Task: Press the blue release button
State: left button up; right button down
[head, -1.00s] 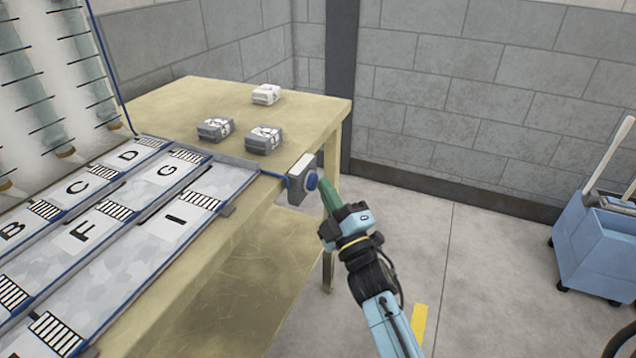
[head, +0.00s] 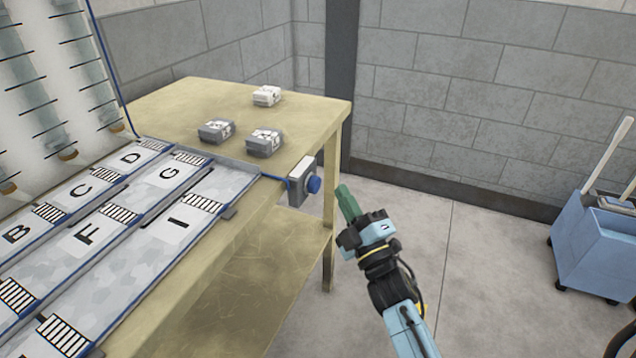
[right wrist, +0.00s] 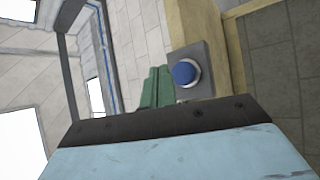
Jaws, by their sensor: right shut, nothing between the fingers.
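The blue release button (head: 314,184) sticks out from a grey box (head: 301,181) on the right side edge of the wooden table. My right gripper (head: 344,190) is shut and empty, its green fingers just right of the button with a gap between them. In the right wrist view the blue button (right wrist: 185,73) shows round on its grey plate (right wrist: 204,58), beside the shut green fingers (right wrist: 157,86). My left gripper is not in view.
The table (head: 180,95) bears lettered lanes (head: 150,220) and several small boxes, such as a grey one (head: 264,142). A blue cart (head: 590,245) stands at the right. The floor (head: 480,270) between is clear.

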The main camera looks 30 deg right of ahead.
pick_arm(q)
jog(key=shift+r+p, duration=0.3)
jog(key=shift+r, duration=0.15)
pick_arm(e)
jog(key=shift+s+d, duration=1)
jog(key=shift+s, duration=0.15)
dwell(2.4)
